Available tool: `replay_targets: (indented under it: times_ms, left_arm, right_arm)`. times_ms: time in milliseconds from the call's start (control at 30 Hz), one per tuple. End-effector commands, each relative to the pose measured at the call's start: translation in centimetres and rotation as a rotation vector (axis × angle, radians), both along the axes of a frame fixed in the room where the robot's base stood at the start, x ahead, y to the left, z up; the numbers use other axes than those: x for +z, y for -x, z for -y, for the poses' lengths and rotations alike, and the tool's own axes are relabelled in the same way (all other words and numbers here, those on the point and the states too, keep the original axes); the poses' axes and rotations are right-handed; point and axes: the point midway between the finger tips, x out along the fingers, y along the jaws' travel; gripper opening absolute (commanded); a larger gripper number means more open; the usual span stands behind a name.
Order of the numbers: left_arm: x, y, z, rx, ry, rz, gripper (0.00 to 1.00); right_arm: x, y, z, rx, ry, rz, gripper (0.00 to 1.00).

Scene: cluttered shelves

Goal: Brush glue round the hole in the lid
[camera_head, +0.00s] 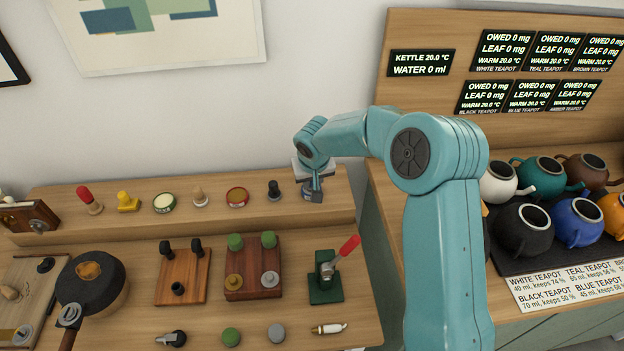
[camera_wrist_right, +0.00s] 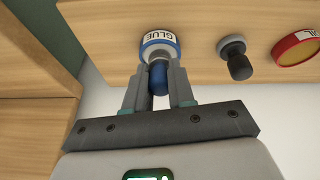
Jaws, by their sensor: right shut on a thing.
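A white glue pot (camera_wrist_right: 160,42) with a blue band and the word GLUE stands on the wooden shelf in the right wrist view. A blue handle (camera_wrist_right: 158,80) sticks out of it. My right gripper (camera_wrist_right: 157,88) is shut on this blue handle. In the head view my right gripper (camera_head: 313,192) is at the right end of the raised shelf, and it hides most of the pot. A dark round pan-like thing (camera_head: 108,292) with a brown patch (camera_head: 89,270) on top sits at the left; I cannot tell whether this patch is the lid's hole. My left gripper is not in view.
A dark stopper (camera_head: 274,190) and a red-rimmed tin (camera_head: 237,197) stand left of my right gripper. A green stand with a red lever (camera_head: 347,246) is below it. Wooden boards with pegs (camera_head: 183,276) fill the middle. Several teapots (camera_head: 523,232) stand at the right.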

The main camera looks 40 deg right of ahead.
Motion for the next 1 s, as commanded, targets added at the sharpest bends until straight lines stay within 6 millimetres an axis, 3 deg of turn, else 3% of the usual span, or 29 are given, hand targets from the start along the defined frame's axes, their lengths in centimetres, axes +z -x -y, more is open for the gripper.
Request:
replay_targets:
  times_ms: [267,1000]
  left_arm:
    - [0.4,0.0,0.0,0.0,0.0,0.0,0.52]
    - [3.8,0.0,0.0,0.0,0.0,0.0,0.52]
  right_arm:
    - [0.6,0.0,0.0,0.0,0.0,-0.001,0.0]
    - [7.0,0.0,0.0,0.0,0.0,0.0,0.0]
